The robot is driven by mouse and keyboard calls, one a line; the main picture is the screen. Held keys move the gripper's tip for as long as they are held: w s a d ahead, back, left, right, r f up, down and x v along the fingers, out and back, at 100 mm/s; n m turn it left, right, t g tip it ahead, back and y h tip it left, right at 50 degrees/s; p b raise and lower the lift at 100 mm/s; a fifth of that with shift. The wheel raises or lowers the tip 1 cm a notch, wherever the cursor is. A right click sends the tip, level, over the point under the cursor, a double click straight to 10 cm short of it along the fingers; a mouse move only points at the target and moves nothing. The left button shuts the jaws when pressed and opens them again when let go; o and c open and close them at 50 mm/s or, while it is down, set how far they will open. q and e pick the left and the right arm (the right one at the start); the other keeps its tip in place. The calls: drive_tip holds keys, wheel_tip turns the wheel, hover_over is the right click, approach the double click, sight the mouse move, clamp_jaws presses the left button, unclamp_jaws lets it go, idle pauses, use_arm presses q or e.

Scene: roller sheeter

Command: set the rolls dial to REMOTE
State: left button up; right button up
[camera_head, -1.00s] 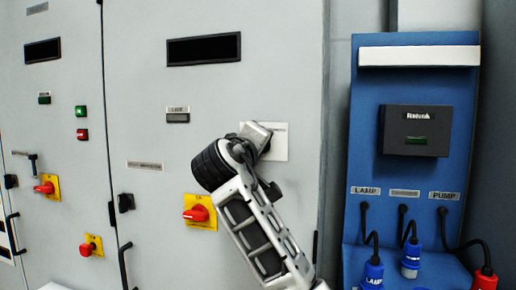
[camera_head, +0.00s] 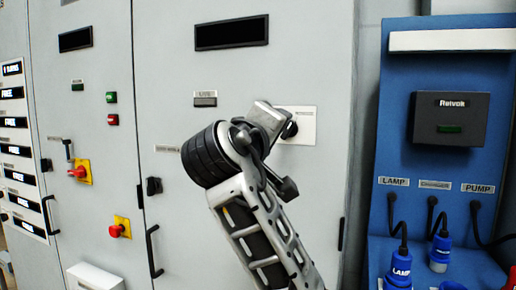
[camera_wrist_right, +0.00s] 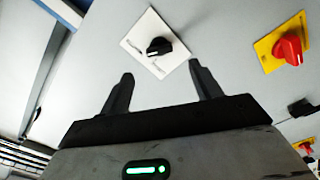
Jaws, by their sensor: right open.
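The dial is a black knob (camera_wrist_right: 158,46) on a white square plate (camera_wrist_right: 149,25) on the grey cabinet. In the head view the knob (camera_head: 289,130) shows just right of my right gripper, and the plate (camera_head: 306,120) is partly covered by it. My right gripper (camera_wrist_right: 160,73) is open and empty. Its two dark fingers point at the plate, one either side of the knob in the wrist picture, and appear short of it. The plate's small lettering and the knob's exact setting are too blurred to read. My left gripper is not in view.
A red switch on a yellow plate (camera_wrist_right: 281,42) sits near the dial. A blue panel (camera_head: 395,150) with plugs and cables stands to the right. A black handle (camera_head: 153,252) and another red knob (camera_head: 117,230) are at lower left. The cabinet face around the plate is flat.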

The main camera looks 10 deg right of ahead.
drive_tip(key=b+v, duration=0.1)
drive_tip(key=v, duration=0.6)
drive_tip(key=shift+s+a, duration=0.2)
drive_tip(key=shift+s, duration=0.1)
drive_tip(key=d+f+g+y, duration=0.3)
drive_tip(key=f, duration=1.2)
drive_tip(key=d+f+g+y, duration=0.2)
drive_tip(key=d+f+y, duration=0.1)
drive_tip(key=f, duration=1.3)
drive_tip(key=s+d+f+m+g+y, duration=0.1)
drive_tip(key=s+d+f+g+y, duration=0.15)
drive_tip(key=s+f, duration=1)
drive_tip(key=s+d+f+m+g+y, duration=0.2)
drive_tip(key=s+f+g, duration=0.35)
drive_tip(key=s, duration=0.85)
drive_tip(key=w+a+f+t+y, duration=0.3)
drive_tip(key=w+a+f+t, duration=0.2)
drive_tip(key=t, duration=0.3)
drive_tip(key=shift+w+a+f+t, duration=0.35)
drive_tip(key=shift+w+a, duration=0.2)
drive_tip(key=shift+w, duration=0.15)
